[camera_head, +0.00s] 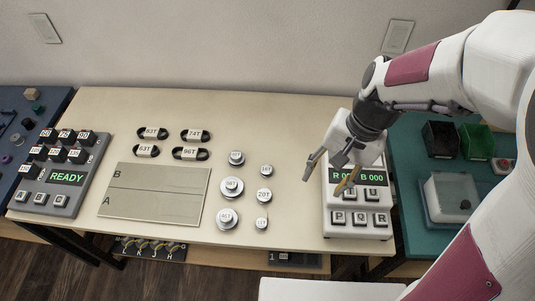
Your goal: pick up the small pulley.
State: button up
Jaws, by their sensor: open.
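Several round silver pulleys with white labels stand in two columns near the middle of the cream table. The left column holds larger ones: the top (237,158), the middle (232,187) and the bottom (228,217). The right column holds smaller ones: the top (266,170), the middle one, which seems to read 20T (264,196), and the bottom (262,223), which looks smallest. The other labels are too small to read surely. My gripper (325,184) is open and empty, to the right of the pulleys, in front of the white keypad box in this view.
The white keypad box (357,219) stands at the table's right. A grey board marked A and B (155,193) lies left of the pulleys, with several black belts (190,153) behind it. A grey READY console (66,178) stands at far left. Table behind the pulleys is clear.

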aim_at(266, 171)
jog(key=w+a+f+m+y, duration=0.1)
jog(key=w+a+f+m, duration=0.1)
jog(key=w+f+m, duration=0.1)
jog(key=w+a+f+m, duration=0.3)
jog(key=w+f+m, duration=0.1)
jog(key=f, duration=0.1)
jog(key=w+a+f+m+y, duration=0.1)
jog(key=w+a+f+m, duration=0.2)
jog(key=f, duration=0.2)
jog(key=shift+w+g+y, duration=0.3)
jog(key=shift+w, duration=0.05)
jog(key=shift+w+a+r+m+t, duration=0.15)
jog(key=shift+w+m+t, duration=0.05)
jog(key=shift+w+m, duration=0.4)
jog(key=shift+w+a+r+m+t, duration=0.1)
jog(key=shift+w+r+m+t, duration=0.1)
jog(key=shift+w+m, duration=0.35)
jog(key=shift+w+a+m+y, duration=0.1)
jog(key=shift+w+m+y, duration=0.2)
jog(key=shift+w+m, duration=0.25)
jog(key=shift+m, duration=0.3)
jog(key=shift+x, duration=1.25)
jog(key=shift+a, duration=0.15)
